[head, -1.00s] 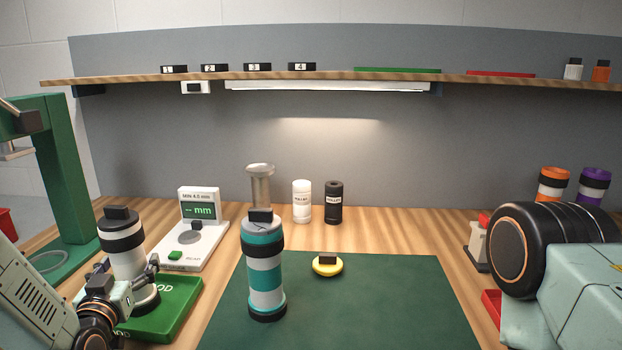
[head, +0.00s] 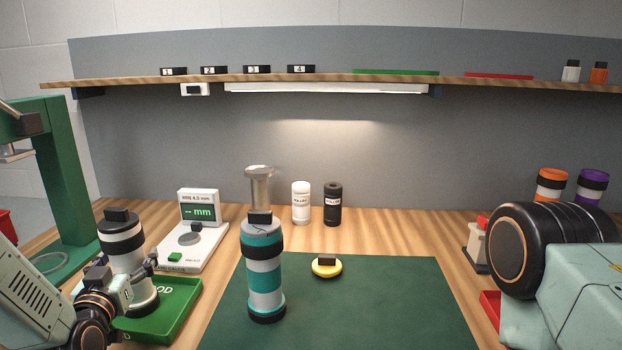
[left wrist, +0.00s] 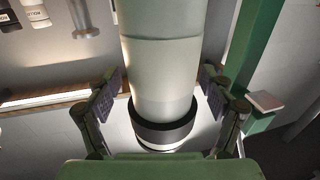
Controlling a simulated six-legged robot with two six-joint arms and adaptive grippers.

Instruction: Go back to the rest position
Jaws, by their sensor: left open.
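A white and black blower tube (head: 125,264) stands upright on the green tray (head: 181,311) at the left. My left gripper (head: 136,268) is low in front of this tube, partly overlapping it. In the left wrist view the gripper (left wrist: 160,92) is open, its two fingers on either side of the pale tube (left wrist: 160,70) with a visible gap at each side. I cannot tell how deep the tube sits between them. Only a rounded black and grey-green part of my right arm shows at the right; its gripper is not in view.
A teal and white tube (head: 265,280) stands on the green mat (head: 380,305), near a yellow disc (head: 326,268). A gauge with a display (head: 197,230) stands behind the tray. A green press frame (head: 62,180) rises at the far left. Two small bottles (head: 301,203) stand at the back.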

